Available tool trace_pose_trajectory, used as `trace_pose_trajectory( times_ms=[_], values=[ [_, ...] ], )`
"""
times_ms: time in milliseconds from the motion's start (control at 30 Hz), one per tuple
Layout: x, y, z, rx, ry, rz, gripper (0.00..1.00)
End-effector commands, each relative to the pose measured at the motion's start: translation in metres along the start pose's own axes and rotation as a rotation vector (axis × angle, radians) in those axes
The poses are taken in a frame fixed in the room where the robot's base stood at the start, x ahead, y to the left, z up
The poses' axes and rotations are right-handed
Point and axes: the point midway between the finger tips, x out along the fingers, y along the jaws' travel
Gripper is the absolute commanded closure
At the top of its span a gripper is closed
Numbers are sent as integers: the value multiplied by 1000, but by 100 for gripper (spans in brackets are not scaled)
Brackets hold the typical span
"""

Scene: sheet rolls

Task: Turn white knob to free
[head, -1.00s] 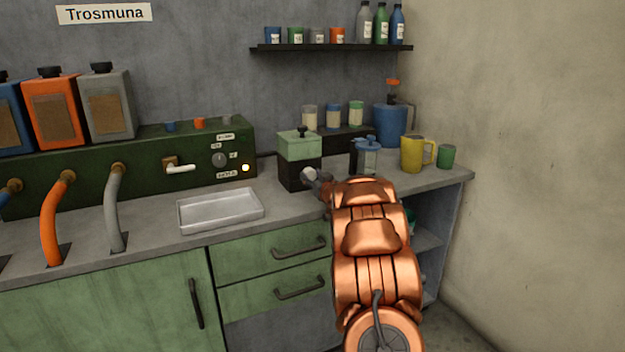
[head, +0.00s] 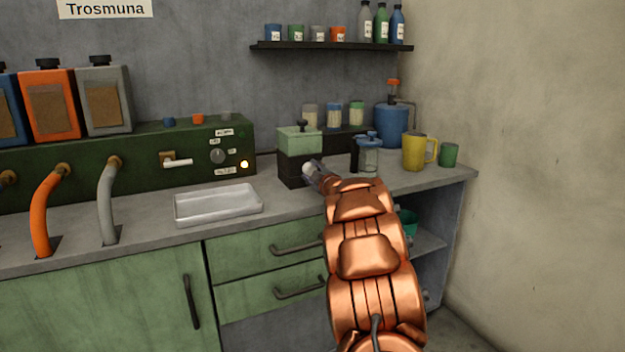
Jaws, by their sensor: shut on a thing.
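The white knob (head: 307,169) is on the front of a small box (head: 291,171) with a black base and a pale green top, standing on the counter. My copper arm reaches up from the lower right, and my gripper (head: 315,172) is at the knob, shut on it. The fingers hide part of the knob, and any mark on it is too small to read.
A glass jar with a blue top (head: 369,158), a yellow mug (head: 415,152) and a green cup (head: 449,155) stand to the right. A white tray (head: 218,217) lies left on the counter (head: 150,236). The green panel (head: 130,150) has a white lever (head: 178,162).

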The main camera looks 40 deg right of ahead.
Motion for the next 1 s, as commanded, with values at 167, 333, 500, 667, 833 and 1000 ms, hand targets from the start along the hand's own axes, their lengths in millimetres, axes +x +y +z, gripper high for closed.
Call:
trace_pose_trajectory(
  times_ms=[167, 333, 500, 667, 833, 1000],
  values=[
    [0, -3, 1, -169, 2, 3, 90],
    [0, -2, 1, -331, 3, 4, 90],
    [0, -4, 2, -492, 2, 2, 90],
    [0, -3, 2, -644, 1, 4, 90],
    [0, -4, 2, -806, 1, 2, 90],
    [0, -5, 4, -966, -1, 1, 90]
  ],
)
